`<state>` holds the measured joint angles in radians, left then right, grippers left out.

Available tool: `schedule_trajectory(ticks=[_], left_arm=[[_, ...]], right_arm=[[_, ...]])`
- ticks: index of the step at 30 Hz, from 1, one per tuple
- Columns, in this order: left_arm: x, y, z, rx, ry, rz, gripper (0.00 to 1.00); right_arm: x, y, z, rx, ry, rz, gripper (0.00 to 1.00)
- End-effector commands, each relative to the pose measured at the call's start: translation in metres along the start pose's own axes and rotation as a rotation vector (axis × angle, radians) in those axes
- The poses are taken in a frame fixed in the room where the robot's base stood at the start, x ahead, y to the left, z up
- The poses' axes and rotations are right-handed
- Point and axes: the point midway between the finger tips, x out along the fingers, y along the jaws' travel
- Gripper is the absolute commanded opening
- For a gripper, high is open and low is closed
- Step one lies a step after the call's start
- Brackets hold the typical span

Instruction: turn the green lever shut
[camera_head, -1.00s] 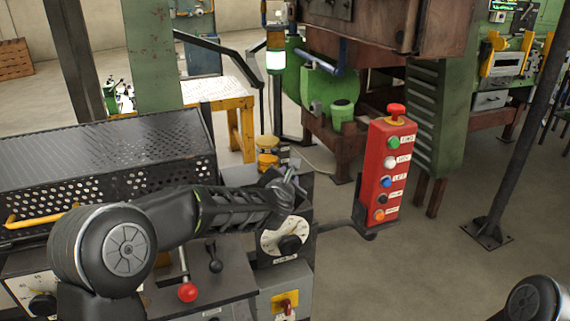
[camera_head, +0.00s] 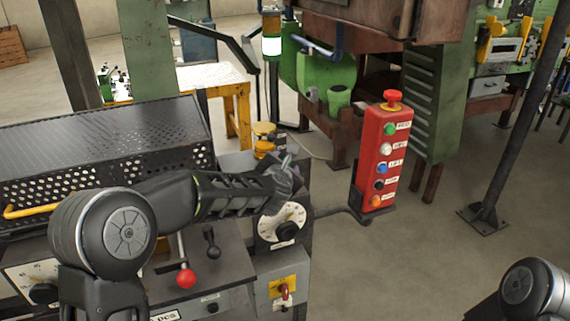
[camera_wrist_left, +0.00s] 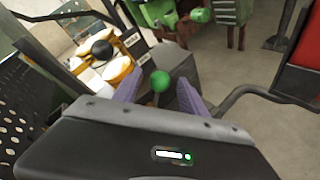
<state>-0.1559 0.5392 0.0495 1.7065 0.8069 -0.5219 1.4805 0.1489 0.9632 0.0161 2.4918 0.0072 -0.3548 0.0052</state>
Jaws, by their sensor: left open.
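The green lever's round green knob (camera_wrist_left: 160,82) shows in the left wrist view, in the gap between the two purple fingers of my left gripper (camera_wrist_left: 160,92). The gripper is open, with a finger on each side of the knob; I cannot tell whether either touches it. In the head view my left gripper (camera_head: 284,172) is above the white dial at the right end of the grey machine. The lever is largely hidden there behind the gripper. My right gripper is out of view; only part of that arm shows at the lower right.
A red button box (camera_head: 382,155) stands on a bracket right of the gripper. A red-knobbed lever (camera_head: 186,278) and a black-knobbed lever (camera_head: 212,252) are below my left forearm. A yellow and black beacon (camera_head: 264,138) stands just behind the gripper.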

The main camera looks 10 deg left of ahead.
Motion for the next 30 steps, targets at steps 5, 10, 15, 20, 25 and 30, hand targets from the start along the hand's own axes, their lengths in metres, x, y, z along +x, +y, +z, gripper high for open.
schedule_trajectory(ticks=[5, 10, 15, 20, 25, 30], left_arm=[[-0.011, 0.000, 0.000, 0.001, -0.003, 0.001, 0.50], [-0.036, -0.001, 0.000, 0.000, -0.003, 0.001, 0.50], [-0.064, -0.001, 0.000, -0.001, -0.002, 0.001, 0.50], [-0.077, 0.000, 0.000, 0.000, -0.001, 0.000, 0.50], [-0.078, 0.000, 0.000, 0.000, 0.000, 0.000, 0.50], [-0.078, 0.001, -0.001, -0.001, 0.000, 0.000, 0.44]], right_arm=[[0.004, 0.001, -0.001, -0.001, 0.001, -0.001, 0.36], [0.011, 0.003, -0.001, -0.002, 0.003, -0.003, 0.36], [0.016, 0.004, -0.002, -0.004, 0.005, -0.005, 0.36], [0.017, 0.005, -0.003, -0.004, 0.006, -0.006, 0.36], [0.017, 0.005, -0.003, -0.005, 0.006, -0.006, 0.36], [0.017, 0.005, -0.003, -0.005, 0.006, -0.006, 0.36]])
